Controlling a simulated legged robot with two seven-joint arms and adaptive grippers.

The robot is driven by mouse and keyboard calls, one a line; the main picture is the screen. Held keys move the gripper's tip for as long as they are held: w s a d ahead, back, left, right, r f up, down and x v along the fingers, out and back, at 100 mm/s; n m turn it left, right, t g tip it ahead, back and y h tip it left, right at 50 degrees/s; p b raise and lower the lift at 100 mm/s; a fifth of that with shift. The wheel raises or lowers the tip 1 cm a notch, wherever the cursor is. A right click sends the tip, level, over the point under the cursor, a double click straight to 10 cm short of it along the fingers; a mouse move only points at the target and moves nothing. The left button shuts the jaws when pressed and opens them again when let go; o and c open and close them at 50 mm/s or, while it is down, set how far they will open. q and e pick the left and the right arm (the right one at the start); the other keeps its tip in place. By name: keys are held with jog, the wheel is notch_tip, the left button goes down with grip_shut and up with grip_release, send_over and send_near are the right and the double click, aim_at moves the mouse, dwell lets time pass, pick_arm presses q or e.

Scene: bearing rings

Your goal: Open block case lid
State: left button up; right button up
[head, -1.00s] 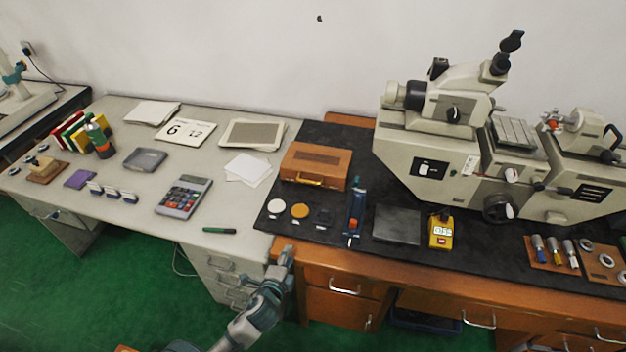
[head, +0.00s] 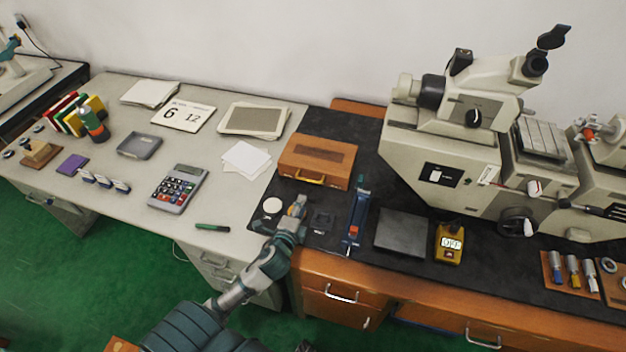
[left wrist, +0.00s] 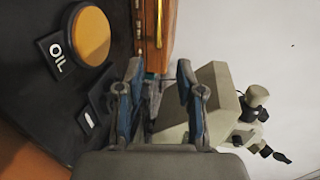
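The block case, a brown wooden box (head: 314,160) with a brass handle on its front, stands closed on the black mat. In the left wrist view part of the case (left wrist: 148,28) and its brass handle (left wrist: 160,38) show upright at the top, beyond the fingers. My left gripper (head: 298,207) is over the mat's front, a short way in front of the case and apart from it. In the left wrist view the two fingers (left wrist: 160,95) stand apart with nothing between them, so the gripper is open.
A blue tool (head: 357,215), a dark plate (head: 401,233) and the large machine (head: 445,150) stand to the right.

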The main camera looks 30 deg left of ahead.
pick_arm(q)
send_near(309, 181)
jog(key=shift+d+x, duration=0.25)
jog(key=shift+x, duration=0.85)
jog(key=x, duration=0.5)
jog(key=a+b+x, duration=0.1)
jog(key=x, duration=0.2)
jog(key=shift+s+f, duration=0.15)
jog(key=shift+f, duration=0.2)
jog(key=shift+w+d, duration=0.15)
jog(key=shift+w, duration=0.1)
jog(key=shift+w+d+r, duration=0.1)
jog(key=shift+w+d, duration=0.05)
jog(key=shift+d, duration=0.1)
jog(key=shift+d+r, duration=0.1)
jog(key=shift+d, duration=0.15)
jog(key=shift+a, duration=0.1)
jog(key=shift+c, duration=0.5)
jog(key=shift+a, duration=0.2)
jog(key=c, duration=0.4)
jog(key=shift+a, duration=0.2)
grip_shut()
jog(key=shift+a, duration=0.15)
pick_arm(e)
jog(key=w+a+r, duration=0.2)
jog(key=w, duration=0.1)
jog(key=shift+a, duration=0.35)
